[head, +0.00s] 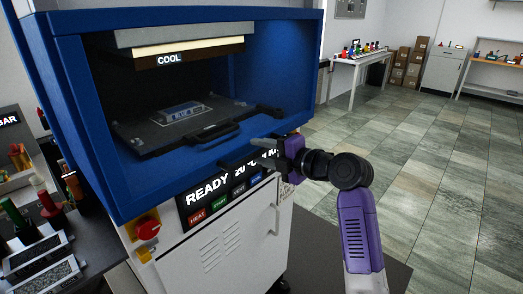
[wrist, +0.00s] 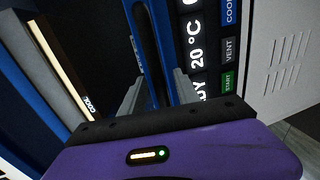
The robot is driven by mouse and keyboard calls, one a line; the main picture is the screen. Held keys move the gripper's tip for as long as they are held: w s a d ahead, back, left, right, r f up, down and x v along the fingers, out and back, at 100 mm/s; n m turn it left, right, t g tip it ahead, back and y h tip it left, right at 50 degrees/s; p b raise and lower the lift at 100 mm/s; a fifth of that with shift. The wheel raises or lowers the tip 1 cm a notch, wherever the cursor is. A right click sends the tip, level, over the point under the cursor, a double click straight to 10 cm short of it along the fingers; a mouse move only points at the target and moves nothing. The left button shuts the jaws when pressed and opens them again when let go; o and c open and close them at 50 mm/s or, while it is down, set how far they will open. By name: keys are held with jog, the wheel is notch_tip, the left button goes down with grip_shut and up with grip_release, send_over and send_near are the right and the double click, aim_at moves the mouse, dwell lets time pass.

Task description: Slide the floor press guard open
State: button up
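The floor press is a blue-framed cabinet (head: 290,60) on a white base, at the left of the head view. Its front looks open onto a dark chamber; I cannot tell whether a clear guard panel covers it. A black handle bar (head: 240,158) lies along the lower blue front edge, and the wrist view shows a black bar (wrist: 147,45) on a blue strip. My gripper (head: 272,150) is at the right end of that edge. In the wrist view its fingers (wrist: 158,75) are apart, one either side of the strip; contact is unclear.
A black platen with a handle (head: 205,135) sits inside the chamber under a lit COOL sign (head: 168,59). Below the edge is a READY 20 °C panel (head: 207,195), with a red knob (head: 148,229) to its left. Open tiled floor (head: 430,160) lies to the right.

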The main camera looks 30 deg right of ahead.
grip_shut()
dwell(1.4)
